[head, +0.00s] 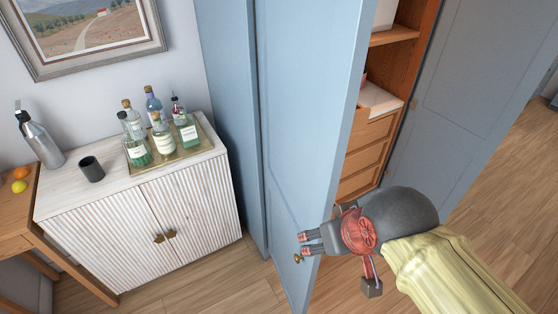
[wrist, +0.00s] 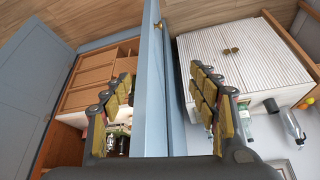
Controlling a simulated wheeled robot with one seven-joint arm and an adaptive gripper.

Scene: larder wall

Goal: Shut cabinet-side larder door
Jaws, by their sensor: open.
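The cabinet-side larder door (head: 300,110) is the blue door next to the white cabinet. It stands open, with a small brass knob (head: 298,258) low near its free edge. My gripper (head: 322,243) is at that edge, close to the knob. In the wrist view the door (wrist: 150,90) runs between the open fingers (wrist: 168,85), one on the larder side and one on the cabinet side. Contact with the door cannot be told. The larder's wooden drawers (head: 368,150) and shelves show behind the door.
The other larder door (head: 478,105) stands open at right. The white fluted cabinet (head: 150,225) at left bears a tray (head: 205,147) of several bottles, a dark cup (head: 91,169) and a steel bottle (head: 40,138). Wooden floor (head: 235,285) is clear in front.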

